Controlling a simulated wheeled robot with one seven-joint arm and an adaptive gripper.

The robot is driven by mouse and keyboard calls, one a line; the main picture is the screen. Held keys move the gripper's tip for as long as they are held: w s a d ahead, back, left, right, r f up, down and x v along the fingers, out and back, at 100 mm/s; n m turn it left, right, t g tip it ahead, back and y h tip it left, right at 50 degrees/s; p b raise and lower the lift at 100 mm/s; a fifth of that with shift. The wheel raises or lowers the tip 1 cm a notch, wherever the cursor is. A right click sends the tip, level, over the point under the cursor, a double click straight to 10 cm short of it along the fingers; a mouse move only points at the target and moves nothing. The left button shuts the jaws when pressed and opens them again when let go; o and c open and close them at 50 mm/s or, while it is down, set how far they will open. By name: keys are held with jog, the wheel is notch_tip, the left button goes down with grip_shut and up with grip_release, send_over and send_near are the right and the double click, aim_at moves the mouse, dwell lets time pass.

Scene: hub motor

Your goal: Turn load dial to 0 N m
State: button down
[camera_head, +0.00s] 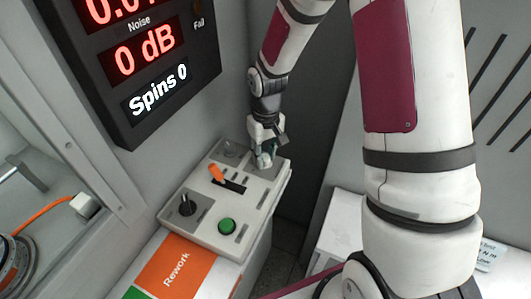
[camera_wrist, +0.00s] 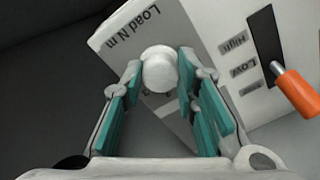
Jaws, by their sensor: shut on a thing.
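The load dial (camera_wrist: 160,69) is a round white knob on the grey control box (camera_head: 203,235). It sits beside the printed label "Load N m" in the wrist view. My gripper (camera_head: 265,154) reaches down onto the box's far right corner. Its teal finger pads stand on both sides of the dial and are shut on it. In the head view the fingers largely cover the dial. The scale marks around the dial are partly hidden by the fingers, and I cannot read which value it points to.
On the same box are an orange lever (camera_head: 216,172) in a slot marked High and Low, a black knob (camera_head: 187,206) and a green button (camera_head: 227,226). A wall display (camera_head: 150,62) reads 0 dB and Spins 0. An orange Rework label (camera_head: 172,268) lies in front.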

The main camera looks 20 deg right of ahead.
aim_at(265, 156)
jog(key=n+p, duration=0.2)
jog(key=n, duration=0.4)
jog(key=shift+w+r, duration=0.1)
jog(key=shift+n, duration=0.3)
dwell(0.3)
jog(key=c, duration=1.2)
grip_release()
jog(key=shift+c, duration=0.2)
notch_tip(265, 156, up, 12)
jog(key=shift+d, duration=0.1)
